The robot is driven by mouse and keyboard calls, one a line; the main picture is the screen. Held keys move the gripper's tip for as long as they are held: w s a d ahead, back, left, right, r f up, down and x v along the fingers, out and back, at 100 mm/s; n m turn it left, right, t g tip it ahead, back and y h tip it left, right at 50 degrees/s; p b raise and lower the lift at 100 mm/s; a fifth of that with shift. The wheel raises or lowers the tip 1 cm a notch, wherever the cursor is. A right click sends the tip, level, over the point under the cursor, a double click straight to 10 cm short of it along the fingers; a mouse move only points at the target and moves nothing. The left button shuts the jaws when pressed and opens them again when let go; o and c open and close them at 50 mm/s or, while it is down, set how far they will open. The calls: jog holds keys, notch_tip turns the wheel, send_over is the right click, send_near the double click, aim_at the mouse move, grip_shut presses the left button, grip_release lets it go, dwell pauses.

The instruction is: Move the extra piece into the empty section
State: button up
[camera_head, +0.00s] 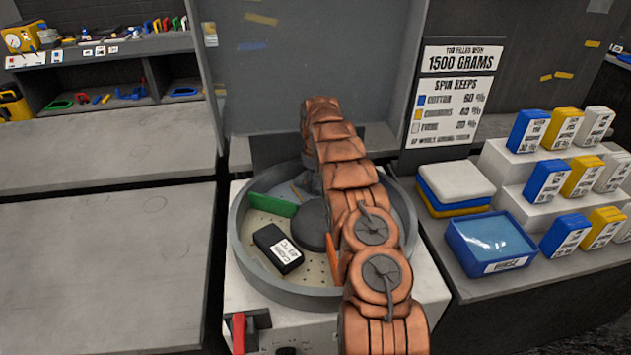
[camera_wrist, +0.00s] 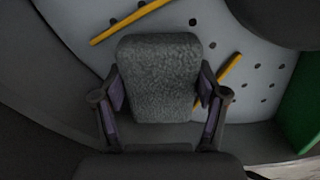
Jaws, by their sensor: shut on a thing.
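In the wrist view, my gripper (camera_wrist: 162,88) is shut on a grey, rough-textured block (camera_wrist: 158,62), with one finger on each side of it. The block is over the perforated floor of a round grey drum (camera_head: 262,290); I cannot tell whether it touches the floor. In the head view my copper-coloured arm arches over the drum and hides most of the gripper and the block. A green divider (camera_head: 272,205) stands left of the dark round hub (camera_head: 314,222); it also shows at the right in the wrist view (camera_wrist: 302,100). Yellow strips (camera_wrist: 130,20) lie beside the block.
A black labelled box (camera_head: 270,240) sits in the drum's front-left section. To the right are a blue basin (camera_head: 492,240), stacked cloths (camera_head: 455,182) and several coloured boxes (camera_head: 528,130) on steps. A sign (camera_head: 457,98) stands behind. The left counter (camera_head: 100,270) is clear.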

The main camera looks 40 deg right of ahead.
aim_at(315, 180)
jog(key=o, duration=1.3)
jog(key=shift+r+b, duration=1.05)
jog(key=shift+r, duration=2.55)
notch_tip(315, 180, up, 5)
jog(key=p, duration=0.3)
jog(key=shift+p, duration=0.3)
